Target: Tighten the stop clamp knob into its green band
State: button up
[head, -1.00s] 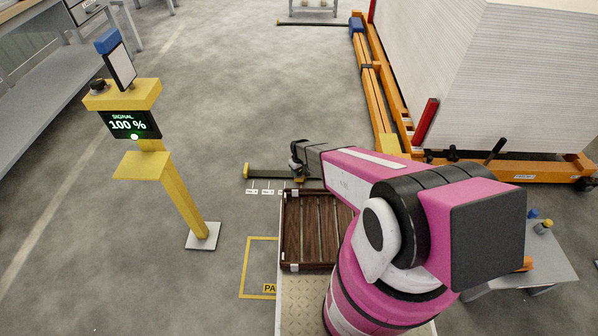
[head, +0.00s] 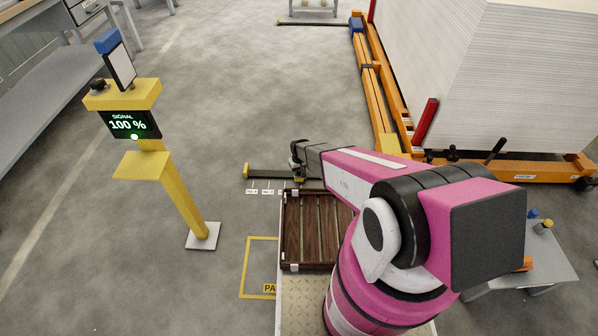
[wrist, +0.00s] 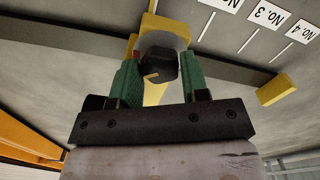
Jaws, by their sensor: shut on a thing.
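The black stop clamp knob (wrist: 158,68) is in the wrist view, between the green fingers of my gripper (wrist: 160,78), which is shut on it. A yellow pointer mark shows on the knob. A grey dial disc (wrist: 163,40) sits behind the knob, with a bit of red at its left edge. The green band cannot be made out; the fingers and knob hide part of the dial. The yellow clamp body (wrist: 165,26) sits on a dark rail (wrist: 225,68). In the head view my gripper (head: 296,160) is at the rail (head: 265,174), and the knob is hidden.
White number labels (wrist: 263,14) lie along the rail, with a yellow end block (wrist: 277,89) on it. A wooden slatted pallet (head: 305,230) lies just in front. A yellow post (head: 180,190) with a "100 %" screen stands left. The orange gantry frame (head: 375,90) is behind right.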

jog(key=o, duration=0.6)
jog(key=shift+o, duration=0.2)
jog(key=shift+r, duration=0.15)
notch_tip(320, 180, up, 11)
jog(key=shift+f, duration=0.2)
